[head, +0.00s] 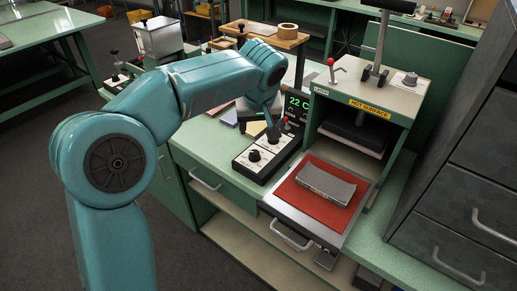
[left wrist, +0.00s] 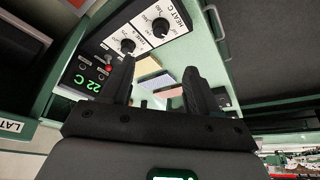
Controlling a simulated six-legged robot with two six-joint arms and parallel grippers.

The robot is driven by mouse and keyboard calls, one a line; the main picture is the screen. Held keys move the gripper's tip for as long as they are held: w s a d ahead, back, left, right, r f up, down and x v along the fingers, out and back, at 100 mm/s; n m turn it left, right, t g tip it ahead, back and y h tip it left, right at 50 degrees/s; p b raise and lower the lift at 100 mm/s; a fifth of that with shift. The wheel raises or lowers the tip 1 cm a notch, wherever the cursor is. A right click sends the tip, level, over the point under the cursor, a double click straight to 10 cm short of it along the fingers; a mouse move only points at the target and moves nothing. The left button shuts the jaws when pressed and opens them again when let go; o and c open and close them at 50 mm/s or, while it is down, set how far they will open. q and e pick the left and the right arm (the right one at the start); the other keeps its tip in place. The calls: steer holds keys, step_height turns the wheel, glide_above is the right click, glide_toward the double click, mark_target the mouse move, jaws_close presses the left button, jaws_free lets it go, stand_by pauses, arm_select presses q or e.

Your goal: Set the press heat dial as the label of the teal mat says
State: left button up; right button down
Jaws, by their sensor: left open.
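The press control box (head: 266,150) stands on the green bench with two black dials. The heat dial (left wrist: 160,27), marked HEAT C, is the nearer one in the head view (head: 254,155). The second dial (left wrist: 127,45) sits beside it. A display (head: 298,102) reads 22 C in green. My left gripper (left wrist: 158,72) is open and empty, above the box's far end and apart from the heat dial. The dial's exact setting is too small to read. I cannot make out a labelled teal mat. My right gripper is not in view.
The press (head: 375,90) stands right of the box, with a HOT SURFACE label and red-knobbed lever. A grey curved piece (head: 326,184) lies on its pulled-out red platen (head: 298,196). Flat coloured pieces (left wrist: 160,82) lie behind the box. A dark cabinet (head: 465,190) closes off the right.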

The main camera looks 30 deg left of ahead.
mark_target(254, 152)
arm_select(q)
steer(key=p+x, duration=0.1)
steer(key=x, duration=1.4)
steer(key=shift+d, duration=0.1)
steer(key=shift+s+f, duration=0.15)
steer(key=c, duration=1)
